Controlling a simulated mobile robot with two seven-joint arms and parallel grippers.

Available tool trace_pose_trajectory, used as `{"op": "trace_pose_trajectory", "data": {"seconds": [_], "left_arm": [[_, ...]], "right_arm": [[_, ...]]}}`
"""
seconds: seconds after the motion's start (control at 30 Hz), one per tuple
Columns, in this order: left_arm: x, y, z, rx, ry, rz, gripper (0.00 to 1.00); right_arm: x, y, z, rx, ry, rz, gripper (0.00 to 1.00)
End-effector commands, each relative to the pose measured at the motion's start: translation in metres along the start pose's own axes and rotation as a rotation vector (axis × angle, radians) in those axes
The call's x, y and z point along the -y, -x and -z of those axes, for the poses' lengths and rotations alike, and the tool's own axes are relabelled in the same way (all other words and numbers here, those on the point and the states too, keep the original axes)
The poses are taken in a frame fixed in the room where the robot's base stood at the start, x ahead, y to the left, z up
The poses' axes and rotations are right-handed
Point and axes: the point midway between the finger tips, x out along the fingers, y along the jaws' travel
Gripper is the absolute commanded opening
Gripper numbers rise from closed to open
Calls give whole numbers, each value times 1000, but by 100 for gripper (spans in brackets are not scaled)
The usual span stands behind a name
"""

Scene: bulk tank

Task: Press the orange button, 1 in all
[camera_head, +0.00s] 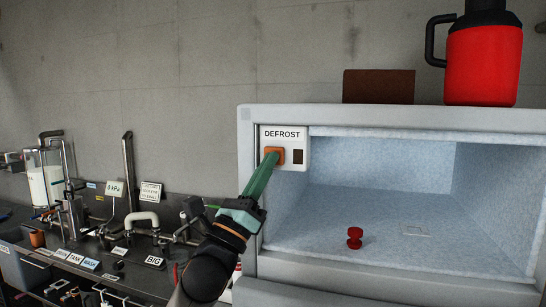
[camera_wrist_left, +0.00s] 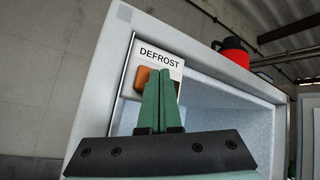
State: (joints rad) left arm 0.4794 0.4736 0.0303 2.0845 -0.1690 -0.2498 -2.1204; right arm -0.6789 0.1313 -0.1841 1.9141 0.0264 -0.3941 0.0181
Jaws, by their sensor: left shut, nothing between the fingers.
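The orange button (camera_head: 280,156) sits on the white DEFROST panel (camera_head: 285,134) at the upper left inside corner of the open freezer. It also shows in the left wrist view (camera_wrist_left: 143,80), partly hidden behind my fingers. My left gripper (camera_head: 274,157) is shut and empty, its green fingers pointing up at the button. In the left wrist view the left gripper (camera_wrist_left: 160,72) covers the button's right side. My right gripper is not in view.
A small dark brown square (camera_head: 298,157) is right of the button. The freezer (camera_head: 246,118) holds a red spool-like object (camera_head: 354,238). A red jug (camera_head: 484,62) and a brown box (camera_head: 379,86) stand on top. A bench with pipes and labels (camera_head: 120,270) lies to the left.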

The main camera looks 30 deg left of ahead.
Motion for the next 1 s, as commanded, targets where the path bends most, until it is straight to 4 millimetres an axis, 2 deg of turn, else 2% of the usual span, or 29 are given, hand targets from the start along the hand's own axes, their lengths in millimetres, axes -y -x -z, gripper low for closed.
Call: {"op": "trace_pose_trajectory", "data": {"seconds": [1.0], "left_arm": [[-5,-7,5,-1,0,0,0]], "right_arm": [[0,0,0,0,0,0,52]]}}
